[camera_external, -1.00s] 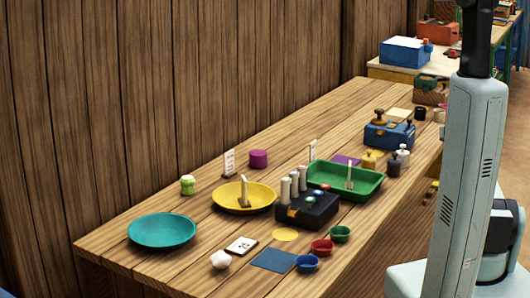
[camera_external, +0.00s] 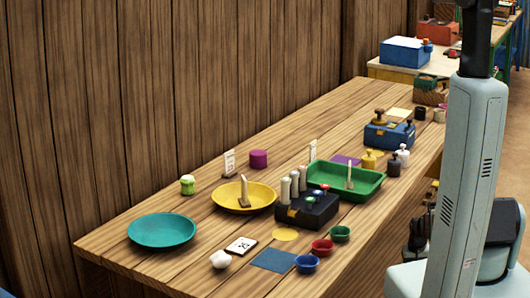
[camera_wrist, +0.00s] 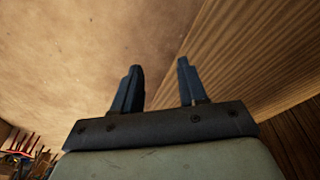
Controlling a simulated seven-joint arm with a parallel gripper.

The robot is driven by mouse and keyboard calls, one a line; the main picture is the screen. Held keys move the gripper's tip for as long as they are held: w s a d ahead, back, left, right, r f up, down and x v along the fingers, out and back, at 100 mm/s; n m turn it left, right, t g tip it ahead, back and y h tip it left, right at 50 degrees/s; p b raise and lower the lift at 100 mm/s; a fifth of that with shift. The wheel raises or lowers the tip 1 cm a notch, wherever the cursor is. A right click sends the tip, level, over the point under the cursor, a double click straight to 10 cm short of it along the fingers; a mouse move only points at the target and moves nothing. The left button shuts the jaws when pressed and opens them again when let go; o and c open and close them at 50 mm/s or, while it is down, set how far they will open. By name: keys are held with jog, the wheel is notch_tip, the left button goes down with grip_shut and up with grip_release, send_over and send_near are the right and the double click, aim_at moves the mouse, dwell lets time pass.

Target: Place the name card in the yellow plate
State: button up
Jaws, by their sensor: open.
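The yellow plate (camera_external: 262,199) sits on the wooden table, and a small upright pale piece on a base (camera_external: 243,194) stands in it. Two small white printed cards stand upright behind the plate and tray, one at the left (camera_external: 229,162) and one at the right (camera_external: 312,151). A flat white card with dark marks (camera_external: 241,244) lies in front of the plate. I cannot tell which is the name card. My gripper (camera_wrist: 160,82) is open and empty in the wrist view, facing bare floor and wood. Dark parts, seemingly my gripper, show low beside the table's right side in the external view.
A teal plate (camera_external: 162,231) lies at the left and a green tray (camera_external: 371,185) at the right. A black box (camera_external: 307,212) with pale cylinders stands between. Small bowls, a blue mat (camera_external: 273,260) and a white lump (camera_external: 220,260) are at the front. A blue box (camera_external: 390,135) stands farther back.

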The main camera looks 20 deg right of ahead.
jog(key=s+a+f+n+g, duration=0.1)
jog(key=s+a, duration=0.4)
jog(key=s, duration=0.7)
jog(key=s+a+f+n+g, duration=0.1)
jog(key=s+a+f+g, duration=0.2)
jog(key=s, duration=0.9)
jog(key=s+a+f+n+g+y, duration=0.1)
jog(key=s+a+g, duration=0.4)
jog(key=s, duration=0.7)
jog(key=shift+a+f, duration=0.6)
jog(key=shift+a, duration=0.35)
